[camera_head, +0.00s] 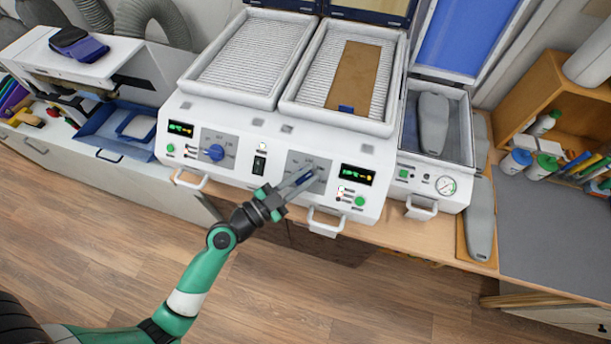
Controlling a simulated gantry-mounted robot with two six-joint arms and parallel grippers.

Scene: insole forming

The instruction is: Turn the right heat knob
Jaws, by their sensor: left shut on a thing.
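The white heating unit (258,206) stands on the bench with two ribbed trays on top and a control panel in front. My left gripper (308,178) reaches up to the grey dial plate on the right half of the panel. Its fingers are shut on the right heat knob (304,180), a small blue part of which shows between them. The fingers hide most of the knob, so its pointer cannot be read. The left heat knob (216,152) is blue and free. The right display (357,174) is lit beside the dial plate. My right gripper is out of view.
A brown sheet (355,75) with a blue tab lies on the right tray. A press unit (450,172) with a gauge and a grey insole (433,122) stands at right. Bottles and markers lie far right.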

